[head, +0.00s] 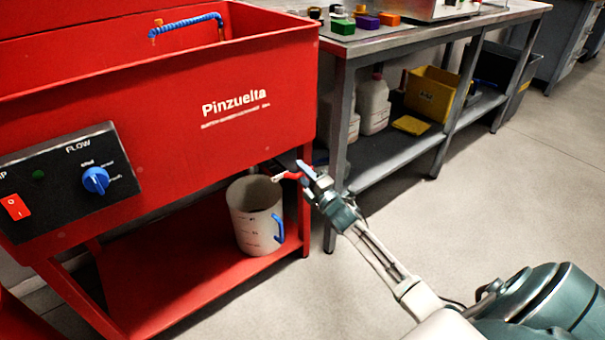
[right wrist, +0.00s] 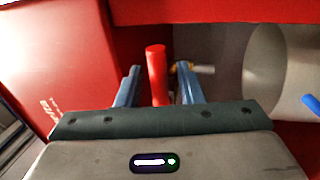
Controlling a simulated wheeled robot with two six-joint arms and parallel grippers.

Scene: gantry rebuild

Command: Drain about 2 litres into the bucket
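A pale bucket (head: 256,218) with a blue handle stands upright on the lower shelf of the red Pinzuelta wash basin (head: 240,75). Its inside level cannot be made out. The bucket (right wrist: 280,60) also shows at the right in the right wrist view. A red valve lever (head: 287,175) sits under the basin, above and right of the bucket. My right gripper (head: 306,170) is at this lever. In the right wrist view the lever (right wrist: 156,72) stands between the two open fingers, with a gap on each side. My left gripper is not in view.
A control panel (head: 72,180) with a blue flow knob and a red switch is on the basin front. A blue hose (head: 185,24) hangs in the basin. A grey workbench (head: 400,45) stands at right, with jugs and a yellow bin (head: 430,92) below. The floor in front is clear.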

